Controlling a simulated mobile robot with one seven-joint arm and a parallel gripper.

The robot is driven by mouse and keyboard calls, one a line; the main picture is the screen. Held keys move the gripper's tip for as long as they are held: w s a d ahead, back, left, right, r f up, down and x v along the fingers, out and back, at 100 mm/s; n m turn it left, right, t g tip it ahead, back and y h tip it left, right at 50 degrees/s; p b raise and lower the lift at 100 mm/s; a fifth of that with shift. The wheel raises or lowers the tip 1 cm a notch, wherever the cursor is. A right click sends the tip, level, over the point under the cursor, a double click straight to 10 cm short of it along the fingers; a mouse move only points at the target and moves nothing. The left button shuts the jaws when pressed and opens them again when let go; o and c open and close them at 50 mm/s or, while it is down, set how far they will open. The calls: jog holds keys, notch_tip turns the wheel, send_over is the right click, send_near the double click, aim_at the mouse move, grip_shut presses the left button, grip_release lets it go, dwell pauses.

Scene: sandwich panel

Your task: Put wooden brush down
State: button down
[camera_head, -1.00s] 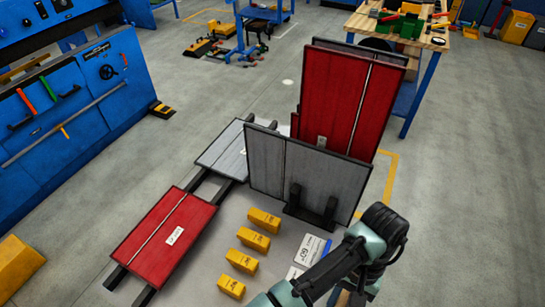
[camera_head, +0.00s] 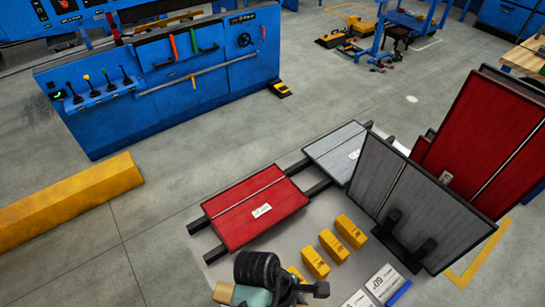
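I cannot make out a wooden brush in the head view. Part of my own arm (camera_head: 262,275), dark and teal with a ribbed black joint, shows at the bottom edge. My gripper's fingers cannot be made out, so whether they hold anything is hidden. A red panel (camera_head: 240,222) with a white label lies flat on dark rails. A grey panel (camera_head: 340,142) lies behind it. Another grey panel (camera_head: 400,190) stands tilted in a black stand, with large red panels (camera_head: 480,125) upright behind it.
Several yellow blocks (camera_head: 332,245) and white cards (camera_head: 383,280) lie on the pale mat. A blue control bench (camera_head: 170,90) with levers stands at the back left. A yellow barrier (camera_head: 70,203) lies at left. A wooden-topped workbench (camera_head: 525,58) stands far right. The grey floor between is open.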

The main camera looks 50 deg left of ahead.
jog(key=shift+n, duration=0.4)
jog(key=f, duration=0.6)
jog(key=shift+s+a, duration=0.3)
jog(key=shift+s, duration=0.1)
jog(key=shift+f+b, duration=0.45)
jog(key=shift+f, duration=1.75)
jog(key=shift+f, duration=0.15)
jog(key=c, duration=0.6)
grip_release()
jog(key=shift+c, duration=0.2)
